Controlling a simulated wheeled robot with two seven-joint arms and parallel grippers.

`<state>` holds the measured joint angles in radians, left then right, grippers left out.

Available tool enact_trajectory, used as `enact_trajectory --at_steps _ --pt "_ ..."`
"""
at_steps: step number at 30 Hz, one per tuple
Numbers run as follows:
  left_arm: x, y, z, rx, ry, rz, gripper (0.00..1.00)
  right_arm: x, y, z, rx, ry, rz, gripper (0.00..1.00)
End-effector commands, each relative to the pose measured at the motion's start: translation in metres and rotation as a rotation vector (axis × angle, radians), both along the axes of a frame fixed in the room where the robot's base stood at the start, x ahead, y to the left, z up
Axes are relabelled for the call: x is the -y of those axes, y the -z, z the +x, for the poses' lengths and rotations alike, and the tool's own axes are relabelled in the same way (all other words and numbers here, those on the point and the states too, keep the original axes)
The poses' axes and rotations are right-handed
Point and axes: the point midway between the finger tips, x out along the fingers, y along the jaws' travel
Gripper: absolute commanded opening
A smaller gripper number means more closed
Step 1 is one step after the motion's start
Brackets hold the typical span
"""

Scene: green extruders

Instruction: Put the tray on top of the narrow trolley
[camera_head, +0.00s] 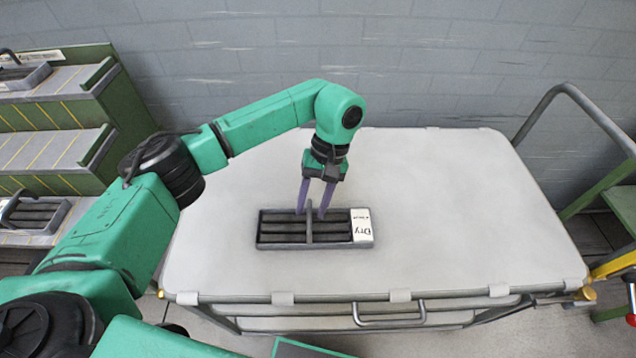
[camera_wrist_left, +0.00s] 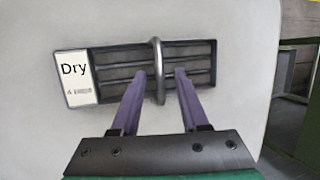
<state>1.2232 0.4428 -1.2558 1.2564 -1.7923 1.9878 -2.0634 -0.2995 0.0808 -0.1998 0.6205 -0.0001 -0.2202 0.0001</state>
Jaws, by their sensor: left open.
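The tray (camera_head: 280,238) is dark grey and slotted, with an arched handle across its middle and a white "Dry" label at its right end. It lies flat on the white top of the trolley (camera_head: 470,215). My left gripper (camera_head: 315,214) is at the tray's handle, fingers pointing down. In the left wrist view the open fingers (camera_wrist_left: 158,72) are on either side of the handle (camera_wrist_left: 157,70), with visible gaps to it. The tray (camera_wrist_left: 200,62) shows there with its label at the left. My right gripper is not in view.
A green stepped rack (camera_head: 60,120) at the left holds another tray on top (camera_head: 22,76) and one lower down (camera_head: 35,215). A grey push bar (camera_head: 545,100) and green frame stand at the right. A grey block wall is behind. The trolley top around the tray is clear.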

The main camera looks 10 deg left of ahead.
Motion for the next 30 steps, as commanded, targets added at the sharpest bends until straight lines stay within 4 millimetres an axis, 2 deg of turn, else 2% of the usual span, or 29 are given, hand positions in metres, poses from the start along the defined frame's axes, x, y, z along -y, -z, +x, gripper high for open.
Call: enact_trajectory --at_steps 6,12,16,30 --pt "0.008 -0.048 0.018 0.003 0.002 0.002 0.45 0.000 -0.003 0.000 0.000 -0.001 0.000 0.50" --pt "0.014 -0.079 0.029 0.000 0.001 0.002 0.45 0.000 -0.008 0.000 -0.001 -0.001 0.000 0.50" --pt "0.015 -0.086 0.031 0.000 0.001 0.001 0.45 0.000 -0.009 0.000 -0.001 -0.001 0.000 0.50" --pt "0.015 -0.086 0.031 -0.001 0.001 0.000 0.45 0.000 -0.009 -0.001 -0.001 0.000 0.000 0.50"
